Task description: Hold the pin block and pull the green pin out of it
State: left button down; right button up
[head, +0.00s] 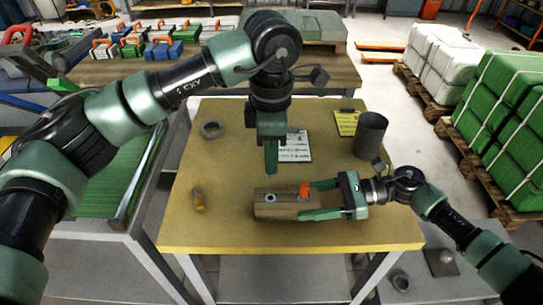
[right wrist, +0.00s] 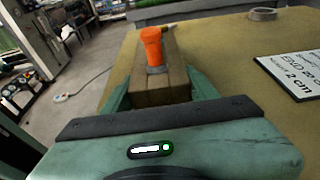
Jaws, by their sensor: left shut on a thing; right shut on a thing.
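The brown pin block (head: 285,209) lies on the yellow table, and it also shows in the right wrist view (right wrist: 158,95). An orange pin (head: 305,189) stands upright in its right part, and it rises from the block in the right wrist view (right wrist: 152,45). A pale ringed hole (head: 270,198) shows in the block's left part. My right gripper (head: 306,200) is shut on the block, a finger along each long side. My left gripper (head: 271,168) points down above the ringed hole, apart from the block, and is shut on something. The green pin cannot be told from its green fingers.
A white card (head: 297,148), a yellow clipboard (head: 345,122) and a dark cup (head: 370,135) are behind. The front strip is clear.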

jog(key=o, duration=1.2)
jog(key=shift+o, duration=0.2)
jog(key=o, duration=0.4)
pick_arm(q)
jog(key=shift+f, duration=0.1)
pick_arm(e)
jog(key=shift+d, duration=0.15)
pick_arm(q)
jog(key=shift+f+b, duration=1.85)
jog(key=shift+b, duration=0.1)
pick_arm(e)
jog(key=shift+v, duration=4.35)
